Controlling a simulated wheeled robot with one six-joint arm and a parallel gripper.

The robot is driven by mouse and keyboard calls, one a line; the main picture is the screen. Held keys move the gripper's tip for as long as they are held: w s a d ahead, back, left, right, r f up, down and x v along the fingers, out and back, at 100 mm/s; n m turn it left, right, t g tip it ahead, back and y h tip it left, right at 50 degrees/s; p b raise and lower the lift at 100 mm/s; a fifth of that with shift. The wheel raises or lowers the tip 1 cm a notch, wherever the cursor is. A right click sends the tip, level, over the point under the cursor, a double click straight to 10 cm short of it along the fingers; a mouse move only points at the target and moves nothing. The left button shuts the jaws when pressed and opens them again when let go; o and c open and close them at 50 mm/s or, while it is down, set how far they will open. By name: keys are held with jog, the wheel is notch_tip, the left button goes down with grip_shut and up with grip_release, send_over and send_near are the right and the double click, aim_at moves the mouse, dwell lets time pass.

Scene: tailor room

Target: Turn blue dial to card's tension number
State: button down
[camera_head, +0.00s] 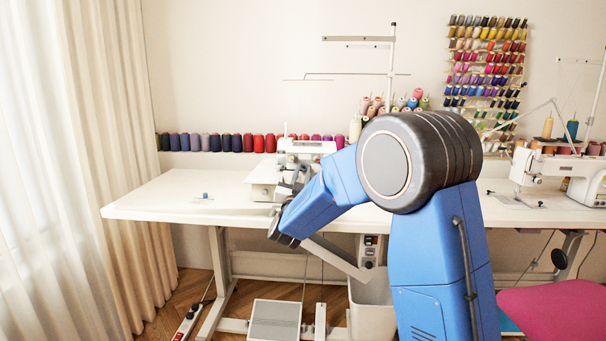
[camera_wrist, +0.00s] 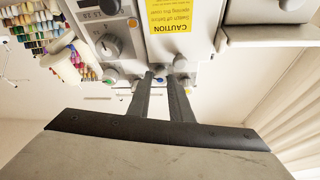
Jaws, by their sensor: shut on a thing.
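The white sewing machine (camera_head: 262,178) stands on the table, partly hidden by my arm. In the wrist view its front (camera_wrist: 200,40) shows upside down, with several small dials. My gripper (camera_wrist: 160,76) has its two fingers close together at this row of dials. It is shut on the blue dial (camera_wrist: 160,71), of which only a little shows between the fingertips. The dial's number marks are too small to read. In the head view my gripper (camera_head: 289,190) is in front of the machine. No card with a readable tension number shows.
A white table (camera_head: 150,207) carries the machine; its left part is mostly clear. A small blue object (camera_head: 205,195) sits on a pale patch there. In the wrist view a larger grey knob (camera_wrist: 108,46) and a yellow caution label (camera_wrist: 168,15) are close by.

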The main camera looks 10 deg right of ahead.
jog(key=c, duration=1.9)
grip_release()
jog(key=shift+o, duration=0.2)
jog(key=shift+s+a, duration=0.1)
jog(key=shift+s, duration=0.05)
jog(key=v, duration=1.7)
jog(key=s+d+f+n+g+y, duration=0.2)
jog(key=s+d+f+g+y, duration=0.1)
jog(key=s, duration=1.1)
jog(key=s+d+f+n+g+y, duration=0.3)
jog(key=s+d+g, duration=0.3)
jog(key=s, duration=0.8)
jog(key=s+d+f+n+g+y, duration=0.2)
jog(key=s+d+f+g, duration=0.2)
jog(key=s, duration=1)
jog(key=f+g, duration=0.1)
jog(key=g, duration=0.1)
jog(key=shift+d+n+g+y, duration=0.3)
jog(key=shift+d+g+y, duration=0.05)
jog(key=shift+g+y, duration=0.05)
